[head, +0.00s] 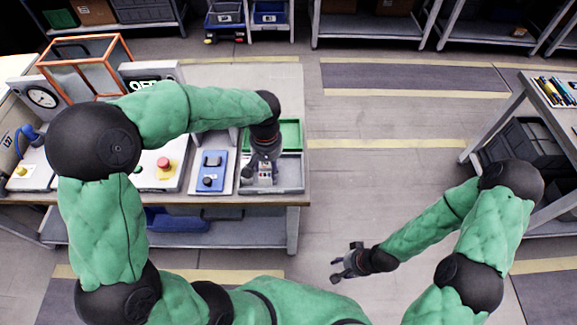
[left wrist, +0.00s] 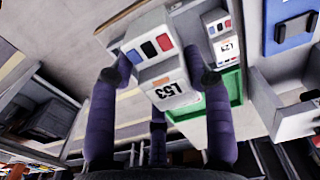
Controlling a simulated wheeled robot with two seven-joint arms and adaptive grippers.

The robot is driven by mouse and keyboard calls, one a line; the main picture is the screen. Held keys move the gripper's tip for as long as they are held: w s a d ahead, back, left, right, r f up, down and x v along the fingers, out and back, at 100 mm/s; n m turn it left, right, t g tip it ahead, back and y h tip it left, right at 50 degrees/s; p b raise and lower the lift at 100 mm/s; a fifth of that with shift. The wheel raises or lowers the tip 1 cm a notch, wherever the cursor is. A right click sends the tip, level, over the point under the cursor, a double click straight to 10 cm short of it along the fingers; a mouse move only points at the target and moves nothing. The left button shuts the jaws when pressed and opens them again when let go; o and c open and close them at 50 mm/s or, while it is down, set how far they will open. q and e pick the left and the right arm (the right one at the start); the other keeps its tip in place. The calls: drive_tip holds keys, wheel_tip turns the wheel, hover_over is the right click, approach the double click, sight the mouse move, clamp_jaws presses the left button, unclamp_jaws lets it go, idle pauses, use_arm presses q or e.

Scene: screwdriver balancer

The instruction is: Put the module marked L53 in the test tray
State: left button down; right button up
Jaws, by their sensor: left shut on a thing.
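My left gripper (head: 262,152) is over the trays at the right end of the bench. In the left wrist view its purple fingers (left wrist: 160,78) are shut on a white module (left wrist: 172,74) marked L53, with blue, black and red patches on its top. A second, similar module (left wrist: 221,28) sits beyond it; its label is too small to read surely. A green tray (head: 291,130) lies behind a grey tray (head: 288,178); the green one also shows in the left wrist view (left wrist: 235,88), partly hidden by the held module. My right gripper (head: 348,262) is open and empty above the floor.
A blue device (head: 210,171) and a panel with a red button (head: 164,166) stand left of the trays. An orange-framed box (head: 84,68) and a dial (head: 43,97) are farther left.

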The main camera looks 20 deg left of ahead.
use_arm(q)
drive_tip(key=w+d+f+b, duration=0.1)
drive_tip(key=w+f, duration=0.1)
drive_tip(key=w+d+f, duration=0.1)
drive_tip(key=w+f, duration=0.2)
drive_tip(key=w+d+f+b, duration=0.1)
drive_tip(key=w+d+f, duration=0.1)
drive_tip(key=w, duration=0.1)
drive_tip(key=shift+d+f+b, duration=0.1)
drive_tip(key=shift+f+b, duration=0.05)
drive_tip(key=shift+b, duration=0.15)
drive_tip(key=shift+w+f, duration=0.15)
drive_tip(key=shift+w+d+f+b, duration=0.15)
drive_tip(key=shift+f+b, duration=0.15)
drive_tip(key=shift+f, duration=0.6)
drive_tip(key=shift+w+d+f+b, duration=0.1)
drive_tip(key=shift+f+b, duration=0.15)
drive_tip(key=shift+f, duration=0.65)
drive_tip(key=shift+f, duration=0.15)
drive_tip(key=c, duration=0.8)
unclamp_jaws()
